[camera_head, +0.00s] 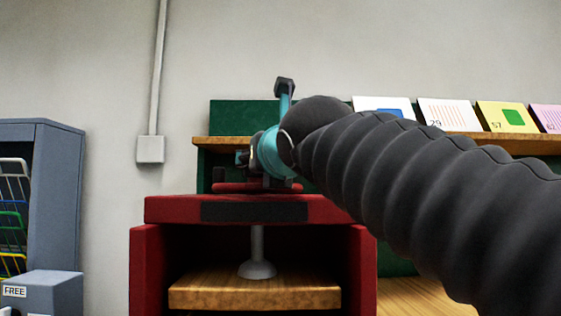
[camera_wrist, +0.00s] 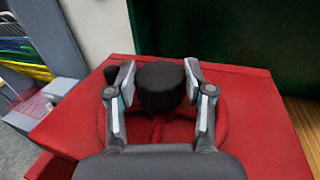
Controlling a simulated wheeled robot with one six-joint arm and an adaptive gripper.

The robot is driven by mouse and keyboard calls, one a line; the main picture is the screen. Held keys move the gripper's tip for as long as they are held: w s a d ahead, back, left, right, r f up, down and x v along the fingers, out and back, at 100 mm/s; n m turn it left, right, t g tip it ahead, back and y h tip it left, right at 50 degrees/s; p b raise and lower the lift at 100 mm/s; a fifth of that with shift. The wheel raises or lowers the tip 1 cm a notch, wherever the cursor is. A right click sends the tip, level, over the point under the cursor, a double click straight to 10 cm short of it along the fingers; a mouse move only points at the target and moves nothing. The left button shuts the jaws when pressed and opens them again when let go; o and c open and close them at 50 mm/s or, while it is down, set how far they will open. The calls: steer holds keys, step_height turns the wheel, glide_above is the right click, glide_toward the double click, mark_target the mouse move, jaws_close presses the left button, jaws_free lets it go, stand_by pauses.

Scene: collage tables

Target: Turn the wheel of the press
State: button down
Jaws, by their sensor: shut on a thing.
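The red press (camera_head: 160,209) stands in the middle of the head view, with a dark plate on its front and a grey screw and round foot (camera_head: 257,268) above a wooden board (camera_head: 255,292). Its red wheel (camera_head: 230,187) lies flat on top, and also shows in the wrist view (camera_wrist: 221,127). My gripper (camera_head: 262,172) is over the wheel. In the wrist view, my gripper (camera_wrist: 160,82) is shut on the black knob (camera_wrist: 161,90), with one finger on each side. Much of the wheel is hidden by my gripper and the knob.
A wooden shelf (camera_head: 208,142) with several cards (camera_head: 447,114) runs behind the press. A grey cabinet (camera_head: 60,190) with coloured racks and a grey box marked FREE (camera_head: 45,291) stand at the left. A wall conduit (camera_head: 157,80) ends in a box.

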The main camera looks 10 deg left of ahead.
steer(key=shift+c, duration=2.1)
jaws_free()
steer(key=shift+r, duration=0.1)
steer(key=v, duration=1.2)
steer(key=shift+c, duration=0.3)
